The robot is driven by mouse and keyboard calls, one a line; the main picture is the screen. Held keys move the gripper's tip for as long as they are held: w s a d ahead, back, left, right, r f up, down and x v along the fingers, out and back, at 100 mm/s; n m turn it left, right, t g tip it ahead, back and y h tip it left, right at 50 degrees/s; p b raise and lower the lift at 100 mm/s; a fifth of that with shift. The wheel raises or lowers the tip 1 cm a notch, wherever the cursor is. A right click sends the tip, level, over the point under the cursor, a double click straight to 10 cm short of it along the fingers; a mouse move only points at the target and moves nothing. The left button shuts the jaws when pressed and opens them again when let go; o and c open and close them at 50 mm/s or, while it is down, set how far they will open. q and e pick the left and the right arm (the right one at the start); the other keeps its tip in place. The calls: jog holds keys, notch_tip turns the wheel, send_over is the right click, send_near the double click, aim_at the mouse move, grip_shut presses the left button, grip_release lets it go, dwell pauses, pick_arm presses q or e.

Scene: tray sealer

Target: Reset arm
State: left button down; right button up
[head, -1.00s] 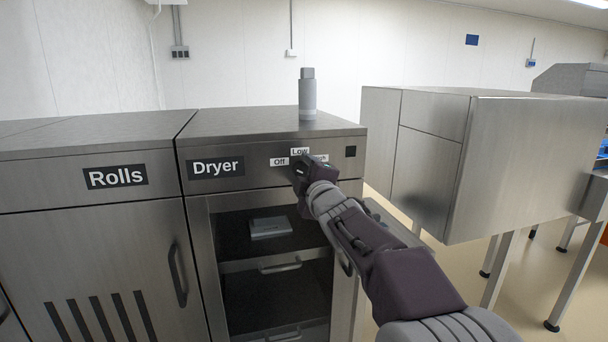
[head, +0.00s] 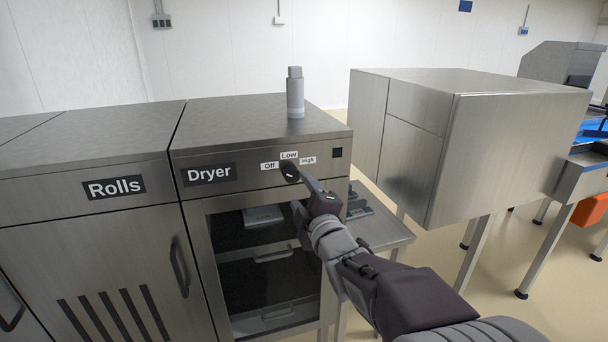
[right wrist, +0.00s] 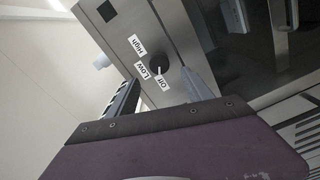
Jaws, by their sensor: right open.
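The dryer (head: 255,195) has a dark round knob (head: 289,173) on its front panel, below the labels Off, Low and High. The knob also shows in the right wrist view (right wrist: 158,72), upside down, with a light mark on it; I cannot tell for sure which label it points to. My right gripper (head: 303,188) is just right of and below the knob. In the right wrist view its two fingers (right wrist: 160,92) stand apart with nothing between them, and the knob lies beyond their tips. My left gripper is not in view.
A grey bottle-like cylinder (head: 295,93) stands on the dryer top. The Rolls cabinet (head: 85,225) adjoins at left. A large steel box on legs (head: 470,150) stands right. A low side table (head: 385,232) lies behind my right arm. The dryer's front shows dark shelves.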

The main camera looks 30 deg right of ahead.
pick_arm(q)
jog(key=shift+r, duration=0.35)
